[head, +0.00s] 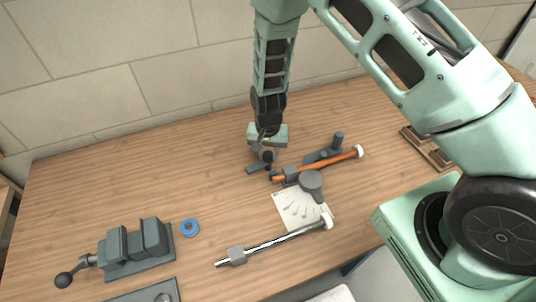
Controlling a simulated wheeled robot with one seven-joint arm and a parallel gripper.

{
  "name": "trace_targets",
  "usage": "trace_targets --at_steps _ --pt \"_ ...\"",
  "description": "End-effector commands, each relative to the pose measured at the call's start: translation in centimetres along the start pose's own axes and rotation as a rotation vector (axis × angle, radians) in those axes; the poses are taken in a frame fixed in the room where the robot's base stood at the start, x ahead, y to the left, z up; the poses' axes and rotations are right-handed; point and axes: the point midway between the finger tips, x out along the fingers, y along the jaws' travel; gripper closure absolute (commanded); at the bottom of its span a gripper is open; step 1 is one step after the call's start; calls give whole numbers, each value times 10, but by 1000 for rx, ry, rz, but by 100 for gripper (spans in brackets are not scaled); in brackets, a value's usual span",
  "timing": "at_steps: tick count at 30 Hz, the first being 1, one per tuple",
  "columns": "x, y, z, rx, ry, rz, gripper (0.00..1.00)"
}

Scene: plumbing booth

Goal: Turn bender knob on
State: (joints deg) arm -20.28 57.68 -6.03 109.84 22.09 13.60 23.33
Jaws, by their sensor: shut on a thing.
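My gripper (267,150) hangs down at the middle of the bench, at the left end of the bender. Its jaws are shut on a small dark part that looks like the bender's knob (268,157); the fingers partly hide it. A short dark bar (256,169) sticks out to the left below the jaws. The bender (325,157) is a dark grey tool with an upright post, and an orange bar (325,165) with a pale end lies along it. I cannot tell how far the knob is turned.
A grey round-headed part (312,181) overlaps a white sheet (292,212). A metal rod (275,243) with a grey block lies in front. A vise (135,248) and a blue ring (189,228) are at the left. The bench's back left is clear; a brick wall stands behind.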

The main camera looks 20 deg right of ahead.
Motion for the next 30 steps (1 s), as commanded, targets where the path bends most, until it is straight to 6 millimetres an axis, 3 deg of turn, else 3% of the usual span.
trace_targets --at_steps 30 --pt "1 0 -1 -955 1 -1 100"
